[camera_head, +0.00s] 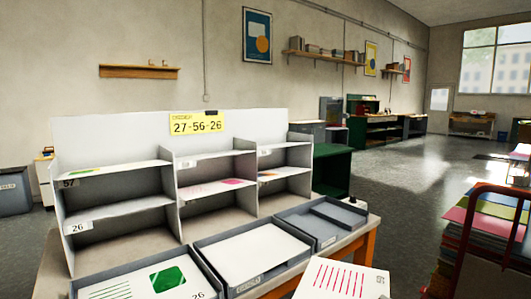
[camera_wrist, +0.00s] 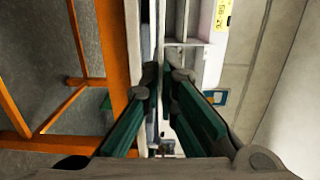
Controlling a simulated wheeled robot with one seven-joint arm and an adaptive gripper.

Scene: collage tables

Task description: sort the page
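A white page with slanted red stripes (camera_head: 335,281) is at the bottom of the head view, flat and in front of the trays. My gripper (camera_wrist: 160,78) shows in the wrist view with its green fingers nearly together. A thin pale strip runs between them, which looks like the page edge-on. The grey sorter (camera_head: 125,207) stands on the table, with a yellow sign (camera_head: 196,123) reading 27-56-26. Its cells hold sheets with green, pink and orange marks. Tags reading 57 and 26 show at left; other tags are too small to read.
Three grey trays stand before the sorter: the left (camera_head: 206,274) holds a green-marked page, the middle (camera_head: 238,281) a plain white sheet, the right (camera_head: 300,227) a dark inset. A red-framed cart (camera_head: 465,232) with coloured sheets stands at right. Open floor (camera_head: 400,180) lies behind it.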

